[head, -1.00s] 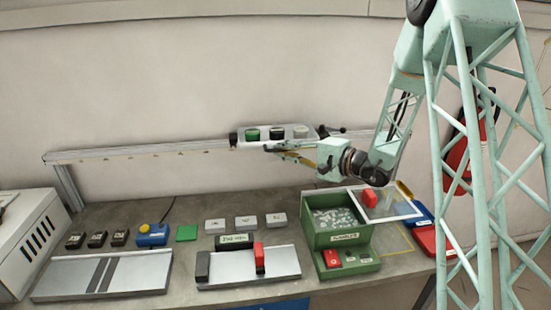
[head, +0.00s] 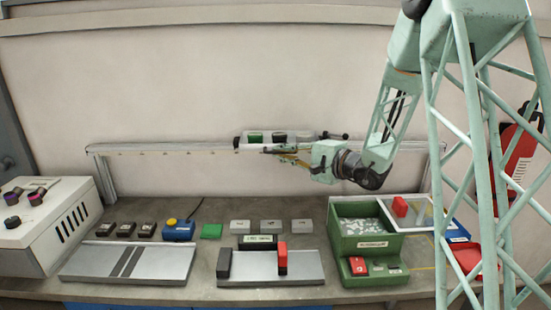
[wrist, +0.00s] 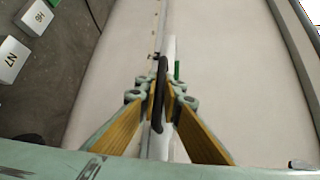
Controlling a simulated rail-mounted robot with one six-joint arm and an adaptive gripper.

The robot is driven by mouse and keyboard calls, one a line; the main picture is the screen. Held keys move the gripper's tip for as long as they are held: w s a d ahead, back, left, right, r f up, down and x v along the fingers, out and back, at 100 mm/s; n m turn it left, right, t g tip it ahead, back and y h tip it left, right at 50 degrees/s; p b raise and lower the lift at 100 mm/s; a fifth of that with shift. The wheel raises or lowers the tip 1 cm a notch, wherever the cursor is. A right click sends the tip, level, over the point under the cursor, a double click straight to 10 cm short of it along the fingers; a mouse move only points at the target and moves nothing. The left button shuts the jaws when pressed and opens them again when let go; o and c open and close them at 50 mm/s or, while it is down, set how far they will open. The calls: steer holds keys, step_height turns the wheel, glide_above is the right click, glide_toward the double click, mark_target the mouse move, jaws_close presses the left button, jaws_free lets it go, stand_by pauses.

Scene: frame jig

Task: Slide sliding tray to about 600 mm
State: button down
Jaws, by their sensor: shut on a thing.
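My gripper (head: 272,151) reaches the tray's front from the right. In the wrist view, my gripper (wrist: 162,88) is shut on a dark upright handle (wrist: 161,68) between its yellow-padded fingers. The tray's body is mostly hidden in the wrist view. Any scale figures on the rail are too small to read.
Below the rail are a white control box (head: 50,232), grey plates (head: 130,262), small labelled blocks, a green bin (head: 365,243) and a white frame (head: 418,222). The rail left of the tray is clear. Labelled white blocks (wrist: 12,58) show in the wrist view.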

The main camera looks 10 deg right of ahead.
steer(key=shift+a, duration=0.15)
steer(key=c, duration=2.8)
jaws_free()
steer(key=shift+v, duration=6)
steer(key=shift+s, duration=0.1)
steer(key=shift+a, duration=0.1)
